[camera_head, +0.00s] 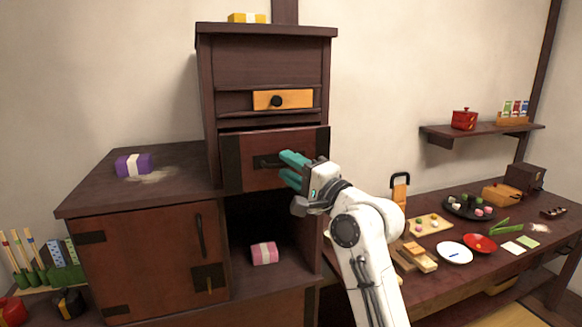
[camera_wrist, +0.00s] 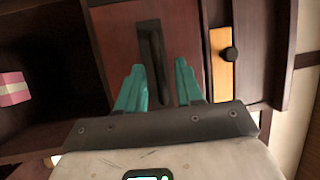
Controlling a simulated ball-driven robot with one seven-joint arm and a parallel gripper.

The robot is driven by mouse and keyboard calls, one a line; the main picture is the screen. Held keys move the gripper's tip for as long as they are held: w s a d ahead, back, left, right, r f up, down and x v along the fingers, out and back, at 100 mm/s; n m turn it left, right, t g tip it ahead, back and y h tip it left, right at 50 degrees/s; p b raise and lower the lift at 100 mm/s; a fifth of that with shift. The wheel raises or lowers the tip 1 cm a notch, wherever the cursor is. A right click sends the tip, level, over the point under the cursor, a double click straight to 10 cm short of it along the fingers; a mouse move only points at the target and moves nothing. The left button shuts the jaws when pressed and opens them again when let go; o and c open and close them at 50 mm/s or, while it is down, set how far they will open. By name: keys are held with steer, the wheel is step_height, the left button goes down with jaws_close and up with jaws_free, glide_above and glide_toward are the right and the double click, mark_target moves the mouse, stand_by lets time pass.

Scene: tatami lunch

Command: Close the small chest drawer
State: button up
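The small chest (camera_head: 265,60) stands on the dark cabinet. It has a small orange drawer front (camera_head: 283,99) with a black knob, which also shows at the right of the wrist view (camera_wrist: 222,70). Below it is a wider red-brown front (camera_head: 245,160) with black edge fittings and a dark handle (camera_head: 266,163); it appears to stand out from the chest. My gripper (camera_head: 286,165) is at this front, with its teal fingers apart. In the wrist view the handle (camera_wrist: 153,60) lies between the open fingers (camera_wrist: 158,68); contact cannot be told.
An open compartment below holds a pink box (camera_head: 264,253). A purple box (camera_head: 133,165) lies on the cabinet top at left. A low table (camera_head: 345,290) with dishes and food is at right, under a wall shelf (camera_head: 480,130) with a red pot (camera_head: 464,119).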

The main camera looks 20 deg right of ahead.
jaws_close()
stand_by(0.4)
steer(key=shift+f, duration=0.1)
stand_by(1.0)
